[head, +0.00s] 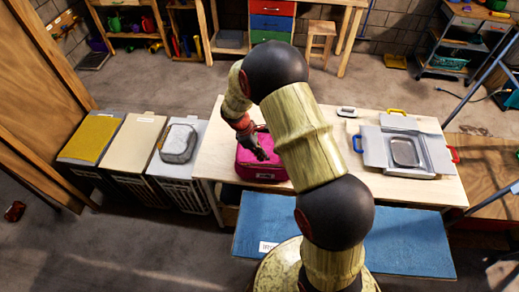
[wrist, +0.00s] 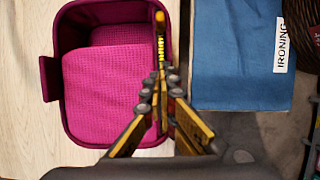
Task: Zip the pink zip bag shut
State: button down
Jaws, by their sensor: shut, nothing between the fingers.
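The pink zip bag (head: 247,166) stands on the light wooden table, partly hidden behind my arm in the head view. In the wrist view the bag (wrist: 75,28) is seen from above with its top open and folded pink cloth (wrist: 110,85) inside. A small yellow piece (wrist: 159,18), perhaps the zip pull, shows at the bag's upper right edge. My gripper (wrist: 161,78) is shut and empty over the bag's right rim. In the head view my gripper (head: 260,152) is at the bag's top; whether it touches is unclear.
A blue ironing surface (wrist: 235,60) lies right of the bag. The table (head: 222,150) also bears a grey tray-like item (head: 405,152) with coloured handles at right. Several lidded bins (head: 135,145) stand left of the table. Bare wood shows left of the bag.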

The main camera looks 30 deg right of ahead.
jog(key=x, duration=0.3)
jog(key=shift+d+r, duration=0.1)
jog(key=shift+d, duration=0.1)
jog(key=shift+s+d+r+p, duration=0.1)
jog(key=shift+s+d+p, duration=0.05)
jog(key=shift+s+d, duration=0.3)
jog(key=shift+s+d+p, duration=0.15)
jog(key=shift+s+d, duration=0.1)
jog(key=shift+d, duration=0.3)
jog(key=shift+s+d, duration=0.2)
jog(key=shift+d, duration=0.25)
jog(key=shift+s+d, duration=0.35)
jog(key=shift+d, duration=0.25)
jog(key=shift+s+d, duration=0.3)
jog(key=shift+d, duration=0.25)
jog(key=shift+a, duration=0.1)
jog(key=shift+w+a, duration=0.1)
